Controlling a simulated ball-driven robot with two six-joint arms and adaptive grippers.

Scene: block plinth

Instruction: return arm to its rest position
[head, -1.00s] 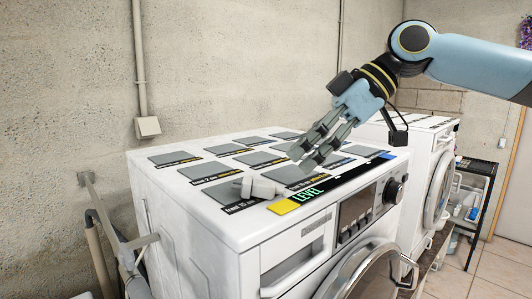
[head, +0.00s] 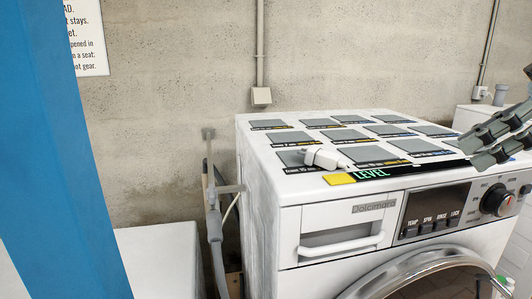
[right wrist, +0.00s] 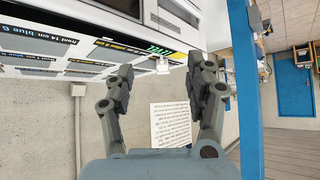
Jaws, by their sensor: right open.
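My right gripper (head: 500,138) is at the right edge of the head view, partly cut off, with its fingers apart and nothing between them. Its two fingers also show apart in the right wrist view (right wrist: 161,72). A small white piece (head: 325,158) lies at the front left of the washing machine's top (head: 258,152), beside or on a grey pad, well left of the gripper. The same white piece seems to show between the fingertips in the wrist view (right wrist: 162,66), beyond them. My left gripper is not in view.
Several grey labelled pads (head: 346,134) cover the machine's top. A yellow square (head: 338,179) and a green LEVEL sign (head: 371,173) lie along its front edge. A blue upright (head: 55,160) fills the left side. A pipe (head: 212,215) stands left of the machine.

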